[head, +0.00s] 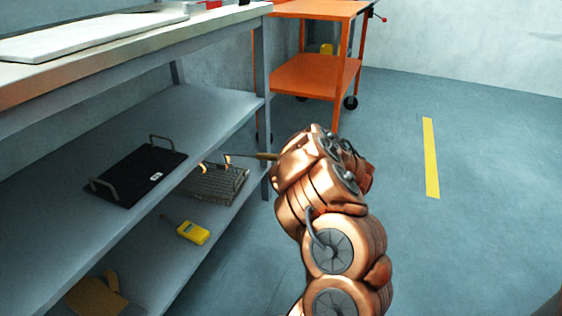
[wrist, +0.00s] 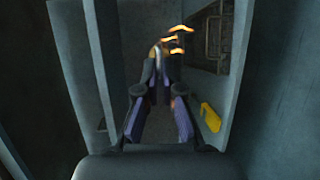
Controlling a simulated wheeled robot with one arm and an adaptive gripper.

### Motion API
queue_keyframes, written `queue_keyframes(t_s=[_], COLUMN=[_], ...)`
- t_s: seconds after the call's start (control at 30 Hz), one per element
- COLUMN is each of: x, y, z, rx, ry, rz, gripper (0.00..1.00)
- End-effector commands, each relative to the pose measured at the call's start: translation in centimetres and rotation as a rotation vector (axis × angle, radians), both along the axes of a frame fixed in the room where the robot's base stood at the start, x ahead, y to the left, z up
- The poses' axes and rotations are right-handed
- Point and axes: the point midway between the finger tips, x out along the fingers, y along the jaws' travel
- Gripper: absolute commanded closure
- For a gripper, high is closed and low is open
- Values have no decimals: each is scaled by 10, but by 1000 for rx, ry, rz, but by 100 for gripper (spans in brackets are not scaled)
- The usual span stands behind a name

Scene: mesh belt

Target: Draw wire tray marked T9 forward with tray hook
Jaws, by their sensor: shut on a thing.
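My gripper (wrist: 157,72) is shut on the tray hook, whose tan handle (head: 267,156) shows beside my copper arm in the head view. The hook's thin shaft points left over the wire tray. Bright copper-coloured bits show near its tip; I cannot tell whether hook and tray touch. My fingers are hidden in the head view.
The black tray (head: 135,178) with two handles and a white label lies left of the wire tray. A shelf post (head: 265,180) stands close to my arm. Floor is clear right of an orange cart (head: 312,76).

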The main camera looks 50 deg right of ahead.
Motion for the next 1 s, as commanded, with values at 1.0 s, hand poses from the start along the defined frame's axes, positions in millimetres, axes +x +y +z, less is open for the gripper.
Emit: queue_keyframes(t_s=[1.0], x=[-79], y=[-24], z=[0], rx=[1], ry=[-2], rz=[0], gripper=[100])
